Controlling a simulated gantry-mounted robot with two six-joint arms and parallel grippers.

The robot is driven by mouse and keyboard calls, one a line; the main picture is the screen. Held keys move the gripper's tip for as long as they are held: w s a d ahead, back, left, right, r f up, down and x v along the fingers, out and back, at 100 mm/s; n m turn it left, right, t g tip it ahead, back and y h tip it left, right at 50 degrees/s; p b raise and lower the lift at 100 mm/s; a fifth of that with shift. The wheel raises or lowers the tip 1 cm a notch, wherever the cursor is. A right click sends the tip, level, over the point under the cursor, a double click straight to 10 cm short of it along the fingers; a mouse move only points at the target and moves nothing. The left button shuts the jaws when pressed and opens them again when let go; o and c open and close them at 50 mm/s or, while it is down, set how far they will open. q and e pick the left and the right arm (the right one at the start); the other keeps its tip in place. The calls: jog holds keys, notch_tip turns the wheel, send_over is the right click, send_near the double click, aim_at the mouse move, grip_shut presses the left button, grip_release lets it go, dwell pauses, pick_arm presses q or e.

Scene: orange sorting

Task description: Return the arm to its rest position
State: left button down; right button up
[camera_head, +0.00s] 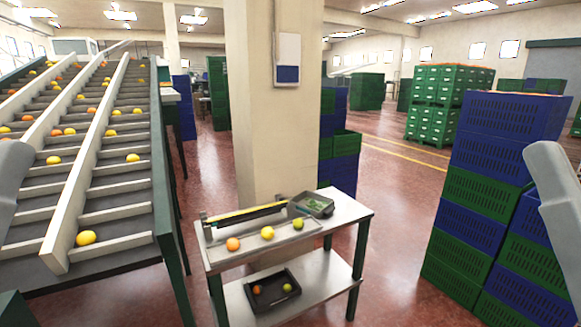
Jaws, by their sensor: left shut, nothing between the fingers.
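Neither gripper's fingers show in the head view. Only a pale grey part of my left arm shows at the left edge, and a pale grey part of my right arm shows at the right edge, in front of the stacked crates. Both arm parts are raised and clear of the small steel table (345,219). On that table an orange fruit (233,244), a yellow fruit (267,233) and a green-yellow fruit (298,223) lie in a row in a shallow tray.
A sloped conveyor (112,213) with several fruits fills the left. A dark tray (314,204) sits on the table's top, and a black crate (268,306) with fruits is on its lower shelf. Blue and green crates (477,219) stand stacked at right. Floor between table and stack is clear.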

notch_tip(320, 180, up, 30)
jog(key=p, duration=2.6)
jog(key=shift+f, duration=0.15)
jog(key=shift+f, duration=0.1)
